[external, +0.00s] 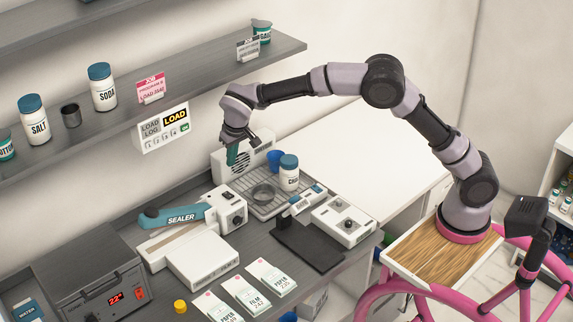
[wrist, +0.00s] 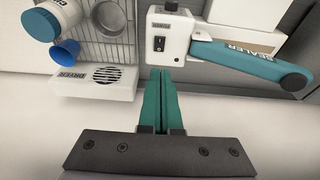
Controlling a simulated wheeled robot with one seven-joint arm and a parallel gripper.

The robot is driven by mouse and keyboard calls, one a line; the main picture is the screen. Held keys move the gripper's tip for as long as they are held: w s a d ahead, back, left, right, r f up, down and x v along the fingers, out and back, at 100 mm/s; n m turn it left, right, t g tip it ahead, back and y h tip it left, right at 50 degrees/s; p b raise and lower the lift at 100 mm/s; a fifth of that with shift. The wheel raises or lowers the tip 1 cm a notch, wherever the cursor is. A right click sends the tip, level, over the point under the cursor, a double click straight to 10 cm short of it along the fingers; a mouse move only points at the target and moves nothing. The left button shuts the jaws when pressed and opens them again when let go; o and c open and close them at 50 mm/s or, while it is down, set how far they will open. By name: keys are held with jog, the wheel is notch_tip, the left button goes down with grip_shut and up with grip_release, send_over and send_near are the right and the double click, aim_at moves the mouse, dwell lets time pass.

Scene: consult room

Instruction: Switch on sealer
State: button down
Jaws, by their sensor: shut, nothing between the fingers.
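The sealer (external: 190,222) stands on the bench in the external view, with a teal lever arm labelled SEALER and a white end box carrying a dial and a switch. In the wrist view the sealer's white box (wrist: 170,62) is at the top middle, with a black rocker switch (wrist: 159,44) and its teal lever (wrist: 255,62) to the right. My gripper (external: 232,156) is above the back of the bench, by the dryer. Its teal fingers (wrist: 160,78) are shut and empty, pointing at the sealer box just below the switch in the wrist view. Contact cannot be told.
The dryer (wrist: 95,84) and a wire rack (external: 262,205) with a white bottle (external: 289,178) and blue cup (external: 274,160) stand beside the sealer. A scale-like device (external: 343,220), packets (external: 272,278) and a heater box (external: 95,283) are nearby. A shelf (external: 150,103) hangs above.

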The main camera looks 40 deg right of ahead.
aim_at(231, 197)
jog(key=x, duration=0.8)
jog(key=s+x, duration=0.1)
jog(key=x, duration=0.3)
jog(key=shift+f, duration=0.95)
jog(key=shift+s, duration=0.1)
jog(key=shift+s+f, duration=0.1)
jog(key=shift+f, duration=0.25)
jog(key=shift+w+r, duration=0.35)
jog(key=shift+w, duration=0.4)
